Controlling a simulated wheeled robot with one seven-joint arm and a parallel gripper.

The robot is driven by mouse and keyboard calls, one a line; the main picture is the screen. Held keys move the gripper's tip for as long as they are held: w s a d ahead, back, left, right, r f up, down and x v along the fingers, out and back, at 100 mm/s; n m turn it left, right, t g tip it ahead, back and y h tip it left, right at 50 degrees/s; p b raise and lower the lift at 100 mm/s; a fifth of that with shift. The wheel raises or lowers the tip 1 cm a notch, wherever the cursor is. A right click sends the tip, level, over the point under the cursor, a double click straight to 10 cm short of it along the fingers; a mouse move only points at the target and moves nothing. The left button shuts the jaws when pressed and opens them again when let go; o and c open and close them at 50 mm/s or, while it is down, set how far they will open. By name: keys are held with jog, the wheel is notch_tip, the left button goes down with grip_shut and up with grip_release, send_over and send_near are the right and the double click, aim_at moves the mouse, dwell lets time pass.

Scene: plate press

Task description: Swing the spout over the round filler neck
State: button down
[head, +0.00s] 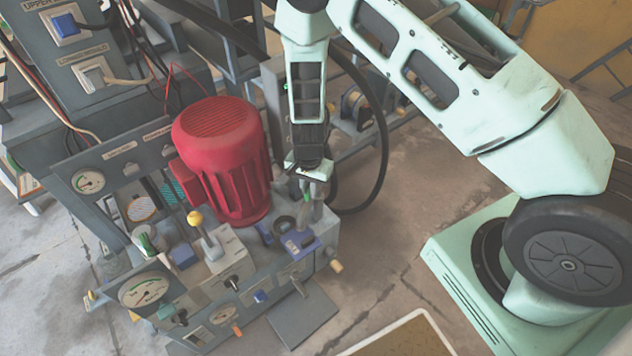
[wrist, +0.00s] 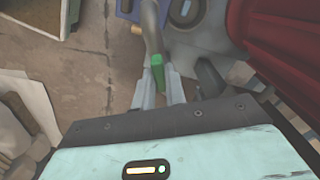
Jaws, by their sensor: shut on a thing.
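My gripper (head: 316,183) is shut on the green grip (wrist: 157,72) of a slim grey spout (wrist: 150,30), with one finger on each side. The spout runs up past the top edge of the wrist view, so its far end is hidden there. In the head view it shows only as a narrow grey piece (head: 303,214) below my fingers. A round dark ring that looks like the filler neck (head: 285,224) lies on the machine's top, just left of the spout. In the wrist view this ring (wrist: 185,12) sits right of the spout, apart from it in the picture.
A large red motor (head: 220,160) stands close to my gripper on the left. A blue block (head: 300,242) is on the front edge of the grey machine. A yellow-knobbed lever (head: 200,225) rises farther left. A black hose (head: 380,150) loops behind my gripper.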

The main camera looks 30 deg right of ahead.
jog(key=shift+w+a+m+p, duration=0.25)
jog(key=shift+w+m+p, duration=0.25)
jog(key=shift+m, duration=0.45)
jog(key=shift+w+a+m+p, duration=0.25)
jog(key=shift+w+m+p, duration=0.25)
jog(key=shift+m, duration=0.5)
jog(key=shift+w+a+m+p, duration=0.25)
jog(key=shift+w+m+p, duration=0.25)
jog(key=shift+m, duration=0.45)
jog(key=c, duration=1.4)
grip_release()
jog(key=shift+c, duration=0.2)
notch_tip(320, 180, up, 18)
jog(key=p, duration=0.2)
jog(key=shift+f, duration=0.25)
